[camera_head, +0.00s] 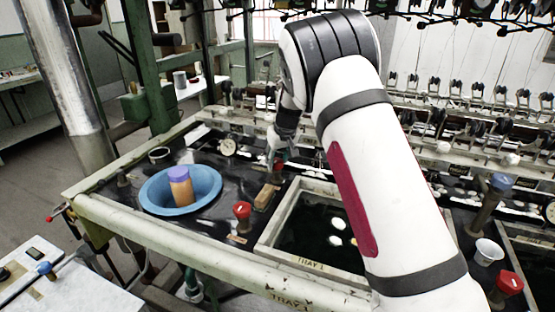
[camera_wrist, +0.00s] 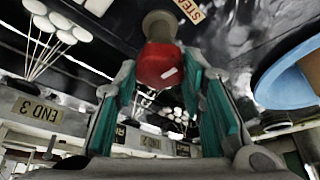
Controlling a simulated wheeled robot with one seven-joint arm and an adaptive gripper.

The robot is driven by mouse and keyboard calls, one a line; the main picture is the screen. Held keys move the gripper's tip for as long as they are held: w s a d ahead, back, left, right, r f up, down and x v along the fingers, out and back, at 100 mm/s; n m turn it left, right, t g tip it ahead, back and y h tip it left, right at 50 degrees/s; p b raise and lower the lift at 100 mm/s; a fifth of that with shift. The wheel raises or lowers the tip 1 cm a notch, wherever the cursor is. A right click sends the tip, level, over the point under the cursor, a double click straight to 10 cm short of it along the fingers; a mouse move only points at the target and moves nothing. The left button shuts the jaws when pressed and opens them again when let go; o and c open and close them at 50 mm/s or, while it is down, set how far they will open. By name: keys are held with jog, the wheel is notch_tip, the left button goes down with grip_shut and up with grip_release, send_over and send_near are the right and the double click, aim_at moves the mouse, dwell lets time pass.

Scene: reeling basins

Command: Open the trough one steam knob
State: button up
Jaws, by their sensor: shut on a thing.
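My gripper (camera_head: 277,157) reaches down to the black bench top behind trough one, which carries a "TRAY 1" label. In the wrist view its two teal-padded fingers (camera_wrist: 160,72) are closed on either side of a red knob (camera_wrist: 160,62) with a white mark. The knob sits on a round dark stem beside a label beginning "STEA". In the head view only a bit of this red knob (camera_head: 280,166) shows under the gripper. Trough one (camera_head: 283,222) is a pale-framed basin of dark water with white cocoons, partly hidden by my arm.
A second red knob (camera_head: 242,209) stands nearer the front, left of the trough. A blue bowl (camera_head: 150,193) holds an orange cylinder with a purple top (camera_head: 180,180). A wooden block (camera_head: 265,197) lies near the gripper. Another red knob (camera_head: 510,282) and a white cup (camera_head: 488,252) are at right.

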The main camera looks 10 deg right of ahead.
jog(key=shift+n+b, duration=0.3)
jog(key=shift+b, duration=0.05)
jog(key=n+b, duration=0.1)
jog(key=n+y+b, duration=0.1)
jog(key=shift+w+d+f+b, duration=0.15)
jog(key=shift+d+b, duration=0.05)
jog(key=shift+b, duration=0.1)
jog(key=n+y+b, duration=0.1)
jog(key=n, duration=0.1)
jog(key=n+g+b, duration=0.1)
jog(key=n+b, duration=0.1)
jog(key=n, duration=0.1)
jog(key=shift+y, duration=0.4)
jog(key=n+g, duration=0.1)
jog(key=n, duration=0.1)
jog(key=n+b, duration=0.1)
jog(key=n, duration=0.1)
jog(key=shift+w+n+g+y, duration=0.15)
jog(key=shift+n+g+y, duration=0.15)
jog(key=shift+g+y, duration=0.1)
jog(key=n+g+b, duration=0.1)
jog(key=n+g, duration=0.1)
jog(key=n, duration=0.3)
jog(key=o, duration=1.1)
jog(key=shift+o, duration=0.2)
